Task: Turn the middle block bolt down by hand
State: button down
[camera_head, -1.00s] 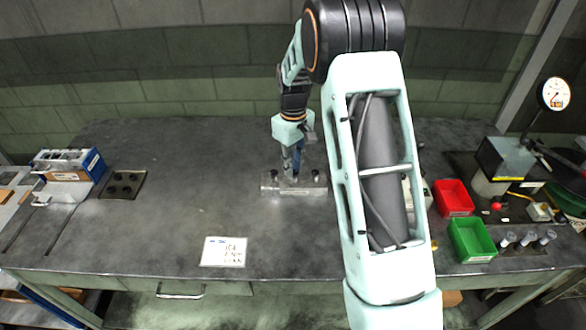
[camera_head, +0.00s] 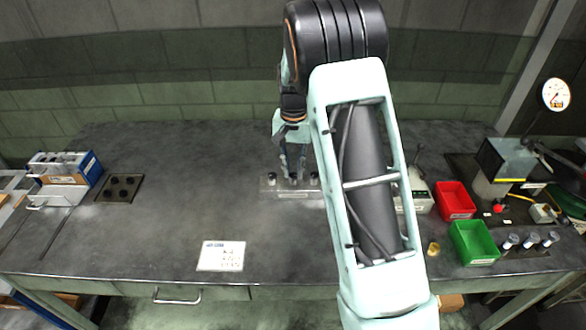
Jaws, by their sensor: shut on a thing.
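The metal block (camera_head: 294,193) lies on the bench near its middle, with dark bolt heads standing in a row on top. The left bolt (camera_head: 271,179) and the right bolt (camera_head: 315,178) show clear of my gripper. My gripper (camera_head: 293,177) points down over the middle of the block, its fingers shut on the middle bolt. The middle bolt is mostly hidden between the fingers, so its height and thread cannot be told. My forearm covers the bench just right of the block.
A white card (camera_head: 221,256) lies at the front. A dark plate with holes (camera_head: 120,188) and a rack (camera_head: 62,171) stand left. A red bin (camera_head: 455,201), a green bin (camera_head: 474,243) and a gauge (camera_head: 556,95) stand right. The bench left of the block is clear.

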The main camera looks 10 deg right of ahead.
aim_at(294, 174)
jog(key=m, duration=0.5)
jog(key=shift+d+r+m, duration=0.1)
jog(key=shift+r+m, duration=0.05)
jog(key=shift+m, duration=0.25)
dwell(0.4)
jog(key=c, duration=1.8)
grip_release()
notch_tip(294, 174, up, 12)
